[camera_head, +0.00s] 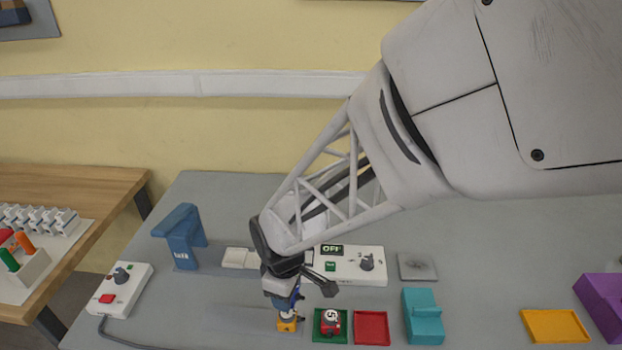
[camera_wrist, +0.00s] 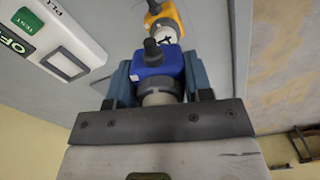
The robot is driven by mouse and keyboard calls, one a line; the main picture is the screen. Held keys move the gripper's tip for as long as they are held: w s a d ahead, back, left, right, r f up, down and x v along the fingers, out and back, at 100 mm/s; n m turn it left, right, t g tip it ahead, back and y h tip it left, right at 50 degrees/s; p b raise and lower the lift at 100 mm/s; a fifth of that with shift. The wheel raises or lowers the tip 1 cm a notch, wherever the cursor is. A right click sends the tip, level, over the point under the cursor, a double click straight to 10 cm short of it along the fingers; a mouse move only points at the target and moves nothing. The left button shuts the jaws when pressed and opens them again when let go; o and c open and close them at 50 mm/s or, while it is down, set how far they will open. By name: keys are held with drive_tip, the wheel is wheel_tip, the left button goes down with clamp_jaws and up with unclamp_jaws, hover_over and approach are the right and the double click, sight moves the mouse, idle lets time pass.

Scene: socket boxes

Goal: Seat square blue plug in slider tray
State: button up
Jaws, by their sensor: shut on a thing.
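My gripper (camera_head: 284,299) points down over the front of the grey table. In the wrist view its blue fingers (camera_wrist: 158,82) are shut on the sides of the blue plug (camera_wrist: 158,62), which has a dark knob on top. In the head view the plug is mostly hidden by my gripper. The slider tray seems to be the pale flat piece (camera_head: 239,258) sticking out left of the white "OFF" box (camera_head: 350,265). Part of that box, with a "PULL" label and a pale rectangular recess (camera_wrist: 66,63), shows left of the plug in the wrist view.
A yellow-orange plug-like piece (camera_head: 288,325) is just beyond the blue plug. A blue stand (camera_head: 183,238) and white control box (camera_head: 121,289) are left; a teal box (camera_head: 422,316) is right.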

drive_tip(key=w+d+r+m, duration=0.4)
drive_tip(key=w+d, duration=0.1)
drive_tip(key=w, duration=0.9)
drive_tip(key=w+d+r+m, duration=0.4)
drive_tip(key=w+d+m, duration=0.15)
drive_tip(key=w, duration=0.75)
drive_tip(key=w+d+r+m, duration=0.35)
drive_tip(key=w+d, duration=0.25)
drive_tip(key=w, duration=0.8)
drive_tip(key=m, duration=0.2)
approach(235, 258)
drive_tip(key=shift+w+d+f, duration=0.4)
drive_tip(key=shift+w, duration=0.1)
drive_tip(key=shift+s+a+f, duration=0.2)
drive_tip(key=shift+s+a, duration=0.2)
drive_tip(key=shift+s, duration=0.15)
drive_tip(key=shift+f, duration=0.2)
drive_tip(key=shift+f, duration=2.65)
